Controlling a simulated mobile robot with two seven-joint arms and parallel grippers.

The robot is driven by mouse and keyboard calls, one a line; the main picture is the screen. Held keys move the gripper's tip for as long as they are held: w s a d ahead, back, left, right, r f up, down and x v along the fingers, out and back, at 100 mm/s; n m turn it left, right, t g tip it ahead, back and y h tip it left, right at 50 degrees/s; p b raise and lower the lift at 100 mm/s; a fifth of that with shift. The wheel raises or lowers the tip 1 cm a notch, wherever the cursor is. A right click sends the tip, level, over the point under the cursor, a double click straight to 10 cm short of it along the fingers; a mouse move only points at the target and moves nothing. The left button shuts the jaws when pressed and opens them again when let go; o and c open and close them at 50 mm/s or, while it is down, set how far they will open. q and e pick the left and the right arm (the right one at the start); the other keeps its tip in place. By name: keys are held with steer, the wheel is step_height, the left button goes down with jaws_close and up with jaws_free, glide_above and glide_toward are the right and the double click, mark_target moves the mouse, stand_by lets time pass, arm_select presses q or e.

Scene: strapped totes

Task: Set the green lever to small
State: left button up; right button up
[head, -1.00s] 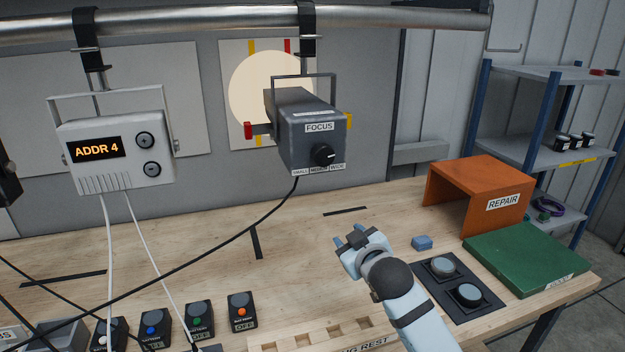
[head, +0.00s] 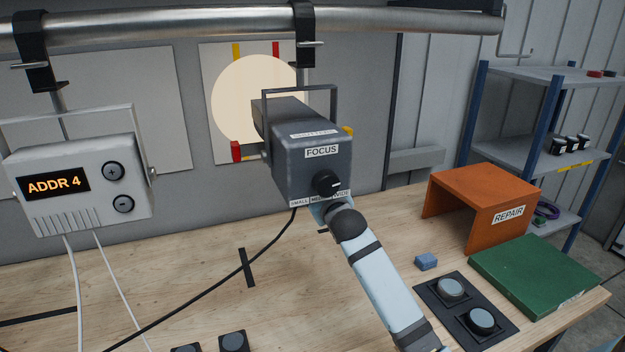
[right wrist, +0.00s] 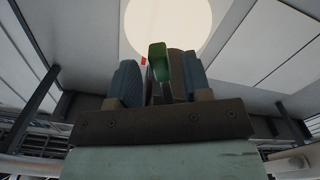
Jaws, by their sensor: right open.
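The grey lamp box marked FOCUS (head: 310,165) hangs from the rail, with a black knob (head: 327,183) on its front. Under the knob a label strip (head: 320,199) reads SMALL, a middle word partly hard to read, and WIDE. My right gripper (head: 318,210) is at the lower front edge of the box, its fingers largely hidden there. In the right wrist view the green lever (right wrist: 158,62) stands between the two open fingers of that gripper (right wrist: 159,80); I cannot tell whether they touch it. The lever is hidden in the head view. My left gripper is out of view.
The ADDR 4 unit (head: 80,185) hangs at left, and a black cable (head: 225,275) runs down from the lamp. An orange REPAIR stand (head: 480,190) and green board (head: 540,268) are at right.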

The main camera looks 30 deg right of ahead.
steer(key=shift+x, duration=2.2)
steer(key=shift+c, duration=0.3)
jaws_close()
